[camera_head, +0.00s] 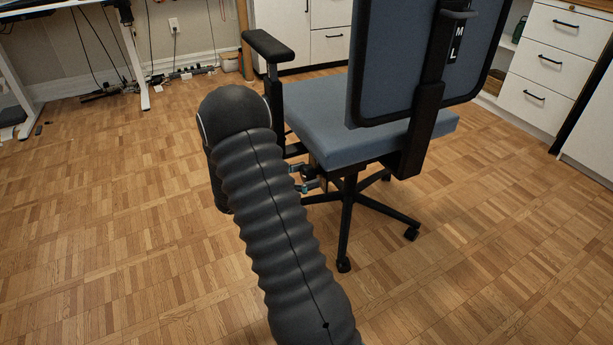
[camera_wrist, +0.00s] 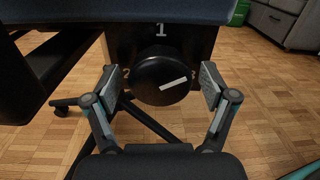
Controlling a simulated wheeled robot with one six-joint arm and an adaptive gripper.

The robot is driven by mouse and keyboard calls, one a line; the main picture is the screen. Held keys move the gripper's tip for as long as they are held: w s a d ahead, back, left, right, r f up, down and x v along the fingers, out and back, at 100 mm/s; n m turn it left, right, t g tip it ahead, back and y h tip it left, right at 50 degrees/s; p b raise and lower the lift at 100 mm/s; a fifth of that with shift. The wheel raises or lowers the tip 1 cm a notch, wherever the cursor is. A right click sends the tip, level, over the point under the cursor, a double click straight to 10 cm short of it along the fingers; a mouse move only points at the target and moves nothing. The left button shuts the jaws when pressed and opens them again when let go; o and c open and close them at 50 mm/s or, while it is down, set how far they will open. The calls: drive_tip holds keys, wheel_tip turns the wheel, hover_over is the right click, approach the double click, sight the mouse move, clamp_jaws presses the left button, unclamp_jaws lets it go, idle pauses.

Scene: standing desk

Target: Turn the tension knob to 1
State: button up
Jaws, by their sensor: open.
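The tension knob (camera_wrist: 160,76) is a round black dial with a white line on its face, under the blue seat of the office chair (camera_head: 375,122). The numbers 1, 2 and 3 are printed around it: 1 at the top, 2 at the left, 3 at the right. The white line slants, its right end pointing up and right toward the 3. My gripper (camera_wrist: 158,86) is open, one finger on each side of the knob. I cannot tell whether the fingers touch it. In the head view my arm hides part of the chair, and the gripper (camera_head: 308,180) shows small beneath the seat.
The chair's armrest (camera_head: 268,46) and backrest (camera_head: 400,60) rise above the seat, and its wheeled base (camera_head: 345,205) spreads below. White drawers (camera_head: 550,60) stand at the right. A white desk leg (camera_head: 135,60) and cables are at the back left. The wooden floor is mostly clear.

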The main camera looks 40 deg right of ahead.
drive_tip(key=shift+d, duration=0.1)
drive_tip(key=c, duration=1.2)
drive_tip(key=shift+o, duration=0.2)
drive_tip(key=shift+m, duration=0.4)
drive_tip(key=m+b, duration=0.1)
drive_tip(key=m, duration=0.3)
drive_tip(key=shift+m, duration=0.3)
drive_tip(key=m, duration=0.6)
drive_tip(key=shift+r, duration=0.1)
drive_tip(key=m, duration=0.6)
drive_tip(key=shift+w+m, duration=0.1)
drive_tip(key=shift+m, duration=0.2)
drive_tip(key=m, duration=0.6)
drive_tip(key=shift+r, duration=0.1)
